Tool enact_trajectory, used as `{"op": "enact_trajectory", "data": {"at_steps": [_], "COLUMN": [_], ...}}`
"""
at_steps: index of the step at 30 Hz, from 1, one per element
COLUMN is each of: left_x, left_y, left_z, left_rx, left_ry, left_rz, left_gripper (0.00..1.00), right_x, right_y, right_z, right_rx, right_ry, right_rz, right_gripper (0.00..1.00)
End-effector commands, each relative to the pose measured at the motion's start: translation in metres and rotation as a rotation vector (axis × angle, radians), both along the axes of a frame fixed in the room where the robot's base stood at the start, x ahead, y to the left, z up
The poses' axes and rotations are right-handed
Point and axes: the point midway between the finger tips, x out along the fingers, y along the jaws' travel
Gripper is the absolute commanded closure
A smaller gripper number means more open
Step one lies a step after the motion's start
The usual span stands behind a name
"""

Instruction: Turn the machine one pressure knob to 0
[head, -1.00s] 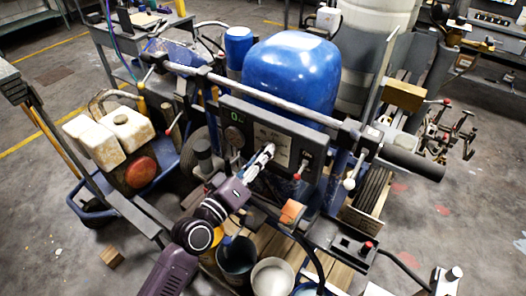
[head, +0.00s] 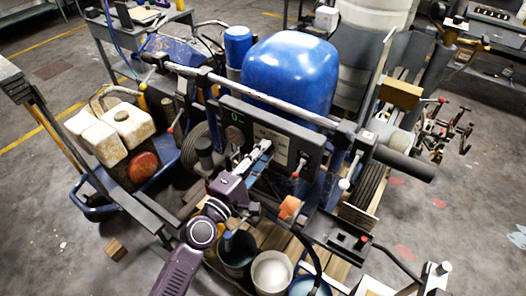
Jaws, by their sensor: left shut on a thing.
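The line striper's dark control panel (head: 308,148) faces me in the middle of the head view, below the blue tank (head: 290,75). A small green readout (head: 235,117) at its upper left seems to show a 0. My left gripper (head: 254,155) reaches up to the panel face, right of and below the readout. Its fingers are shut on a small part there, probably the pressure knob; they hide it, so its setting cannot be read. A red-tipped switch (head: 301,167) sits on the panel right of the gripper. My right gripper is not in view.
A long handlebar (head: 265,97) crosses above the panel, with a black grip (head: 405,163) at right. Levers stick out on both sides. Below my left arm stand a dark bucket (head: 237,250) and a white one (head: 271,270). Open floor lies at far right.

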Motion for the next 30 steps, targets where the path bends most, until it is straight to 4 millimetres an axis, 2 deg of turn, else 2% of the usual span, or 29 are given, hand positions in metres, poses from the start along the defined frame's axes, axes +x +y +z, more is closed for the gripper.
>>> {"op": "enact_trajectory", "data": {"at_steps": [9, 25, 26, 30], "left_x": [0.0005, 0.0003, 0.0003, 0.0002], "left_y": [0.0006, 0.0004, 0.0004, 0.0002], "left_z": [0.0006, 0.0000, 0.0000, -0.0001], "left_rx": [-0.099, -0.120, -0.119, -0.119], "left_ry": [0.066, 0.081, 0.080, 0.080], "left_rz": [0.001, 0.001, 0.001, 0.000], "left_gripper": [1.00, 1.00, 0.75, 0.60], "right_x": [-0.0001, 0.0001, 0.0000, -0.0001], "right_y": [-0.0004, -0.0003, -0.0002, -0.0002], "right_z": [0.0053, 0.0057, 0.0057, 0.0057], "right_rx": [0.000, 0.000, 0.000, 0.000], "right_ry": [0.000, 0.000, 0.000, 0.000], "right_rz": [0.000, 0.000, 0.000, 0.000], "right_gripper": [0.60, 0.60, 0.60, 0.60]}}
